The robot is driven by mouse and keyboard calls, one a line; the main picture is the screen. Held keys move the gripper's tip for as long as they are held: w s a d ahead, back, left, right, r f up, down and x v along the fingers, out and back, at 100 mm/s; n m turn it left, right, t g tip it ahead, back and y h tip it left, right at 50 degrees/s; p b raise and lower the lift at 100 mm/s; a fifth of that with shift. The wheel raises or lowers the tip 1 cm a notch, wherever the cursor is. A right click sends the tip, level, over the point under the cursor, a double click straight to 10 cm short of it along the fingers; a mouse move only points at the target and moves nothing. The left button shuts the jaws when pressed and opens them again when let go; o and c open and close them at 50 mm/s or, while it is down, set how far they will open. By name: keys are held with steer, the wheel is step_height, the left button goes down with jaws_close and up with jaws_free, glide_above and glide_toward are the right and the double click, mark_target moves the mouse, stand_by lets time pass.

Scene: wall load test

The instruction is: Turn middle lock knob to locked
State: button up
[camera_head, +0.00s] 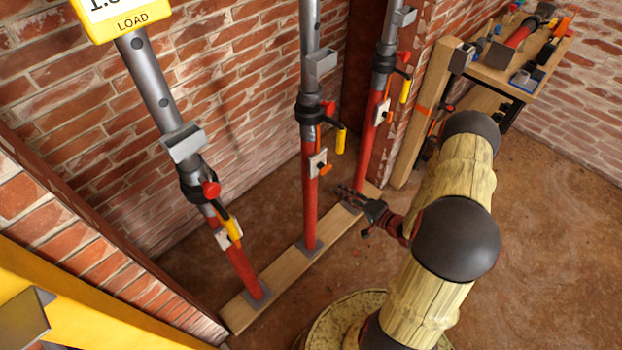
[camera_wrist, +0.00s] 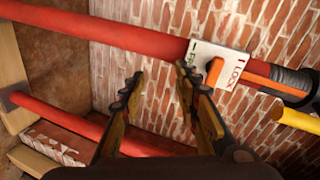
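The middle red prop (camera_head: 310,200) stands upright, with a white lock plate (camera_head: 317,163) and an orange knob (camera_head: 324,169) on its side. My gripper (camera_head: 346,196) is right of this prop and lower than the plate, apart from it. The wrist view shows a near red prop across the top, apparently the middle one, with a white plate (camera_wrist: 224,57) lettered LOCK and, partly hidden, FREE. Its orange knob (camera_wrist: 215,72) sits between the words. My gripper (camera_wrist: 162,80) is open and empty there, its fingers left of and below the plate.
Similar props stand left (camera_head: 238,258) and right (camera_head: 369,145) on a wooden board (camera_head: 283,276). A yellow handle (camera_head: 341,141) hangs beside the middle prop. A brick wall (camera_head: 240,100) is behind. A tool-covered bench (camera_head: 500,78) stands at the back right.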

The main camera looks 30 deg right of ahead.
mark_target(328, 171)
step_height(328, 171, up, 7)
steer(key=a+m+t+y, duration=0.1)
steer(key=m+t+y, duration=0.1)
steer(key=t, duration=0.1)
steer(key=shift+b+x, duration=1.1)
steer(key=shift+x, duration=3.25)
steer(key=shift+d+f, duration=0.15)
steer(key=shift+c, duration=0.9)
jaws_close()
